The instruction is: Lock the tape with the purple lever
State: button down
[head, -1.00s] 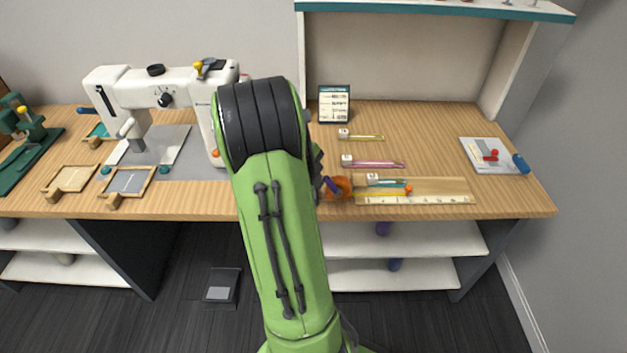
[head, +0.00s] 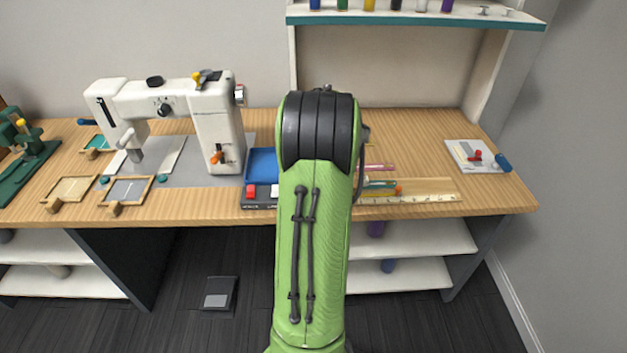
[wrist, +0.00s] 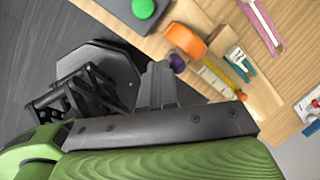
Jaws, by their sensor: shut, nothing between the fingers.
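The orange tape body (wrist: 185,40) lies at the table's front edge in the wrist view, its purple lever (wrist: 177,63) on the near side. A yellow tape strip (wrist: 217,82) runs out from it along a wooden board. My gripper (wrist: 162,68) is shut and empty, its tips right beside the purple lever. I cannot tell whether they touch it. In the head view my arm hides the tape body and lever. The board with its ruler scale (head: 425,197) shows to the right of the arm, with a small orange piece (head: 398,190) by it.
A white sewing machine (head: 215,125) and a blue tray (head: 262,163) stand left of my arm. A green button (wrist: 143,8) shows near the tape in the wrist view. A white board with a red piece and blue handle (head: 475,156) lies far right. A shelf (head: 400,19) hangs above.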

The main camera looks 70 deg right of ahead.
jog(key=s+t+p, duration=0.1)
jog(key=p, duration=0.1)
jog(key=s+d+r+t+y+p, duration=0.1)
jog(key=p, duration=0.1)
jog(key=t+p, duration=0.1)
jog(key=p, duration=0.1)
jog(key=shift+s+d+r+y+p, duration=0.15)
jog(key=shift+s+d+y+p, duration=0.15)
jog(key=shift+s+y+p, duration=0.1)
jog(key=t+p, duration=0.1)
jog(key=s+f+t+y+p, duration=0.1)
jog(key=p, duration=0.1)
jog(key=shift+d+m, duration=0.3)
jog(key=shift+s+r+p, duration=0.1)
jog(key=shift+r+p, duration=0.7)
jog(key=shift+p, duration=0.35)
